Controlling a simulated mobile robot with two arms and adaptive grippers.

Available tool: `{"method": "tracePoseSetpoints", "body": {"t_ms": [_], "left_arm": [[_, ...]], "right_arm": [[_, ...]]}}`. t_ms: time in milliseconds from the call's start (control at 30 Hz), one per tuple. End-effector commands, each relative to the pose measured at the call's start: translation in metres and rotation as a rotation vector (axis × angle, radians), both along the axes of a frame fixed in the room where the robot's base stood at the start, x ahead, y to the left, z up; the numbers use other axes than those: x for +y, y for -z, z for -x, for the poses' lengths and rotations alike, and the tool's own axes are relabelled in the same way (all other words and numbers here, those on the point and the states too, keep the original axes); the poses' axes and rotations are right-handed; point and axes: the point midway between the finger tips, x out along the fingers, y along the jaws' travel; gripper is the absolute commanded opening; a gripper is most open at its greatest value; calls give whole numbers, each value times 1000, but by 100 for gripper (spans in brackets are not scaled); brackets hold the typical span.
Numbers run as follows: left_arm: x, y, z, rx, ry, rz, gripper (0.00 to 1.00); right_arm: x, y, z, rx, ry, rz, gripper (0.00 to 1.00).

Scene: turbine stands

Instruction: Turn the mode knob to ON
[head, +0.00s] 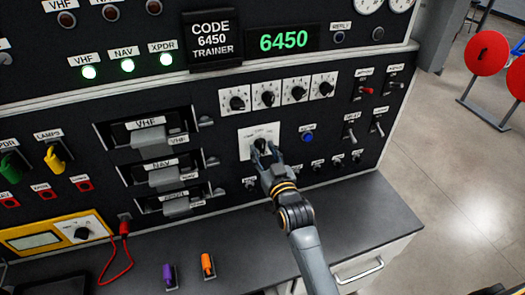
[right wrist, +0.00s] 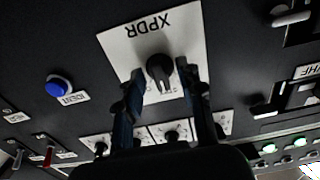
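The mode knob (right wrist: 160,70) is a black knob on a white plate (right wrist: 118,45) marked XPDR, which appears upside down in the right wrist view. In the head view the plate (head: 245,147) is at the panel's middle, and my right gripper (head: 264,154) is in front of it, partly covering the knob. In the right wrist view the fingers of my right gripper (right wrist: 160,78) are apart, one on each side of the knob, with small gaps showing. The small position labels are too blurred to read, so I cannot tell the knob's setting. My left gripper is not in view.
Several small knobs (head: 268,99) are in a row above the plate. A blue IDENT button (head: 308,137) and toggle switches (head: 351,131) are to its right. Handled modules (head: 150,137) are to its left. The desk (head: 345,215) below holds purple (head: 168,272) and orange (head: 207,264) items.

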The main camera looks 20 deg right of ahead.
Motion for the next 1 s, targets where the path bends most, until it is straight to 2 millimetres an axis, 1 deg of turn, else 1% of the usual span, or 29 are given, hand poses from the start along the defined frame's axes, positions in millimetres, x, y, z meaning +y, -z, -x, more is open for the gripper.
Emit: {"method": "tracePoseSetpoints", "body": {"t_ms": [100,233,900,933,967,1000], "left_arm": [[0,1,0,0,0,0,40],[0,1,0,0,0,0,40],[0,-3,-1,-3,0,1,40],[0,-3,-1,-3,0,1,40],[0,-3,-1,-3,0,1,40],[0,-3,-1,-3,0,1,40]], "right_arm": [[0,0,-8,0,0,0,38],[0,1,-11,2,0,0,38],[0,1,-11,1,0,-1,38],[0,1,-11,1,0,-1,36],[0,1,-11,1,0,-1,30],[0,1,-11,1,0,-1,21]]}}
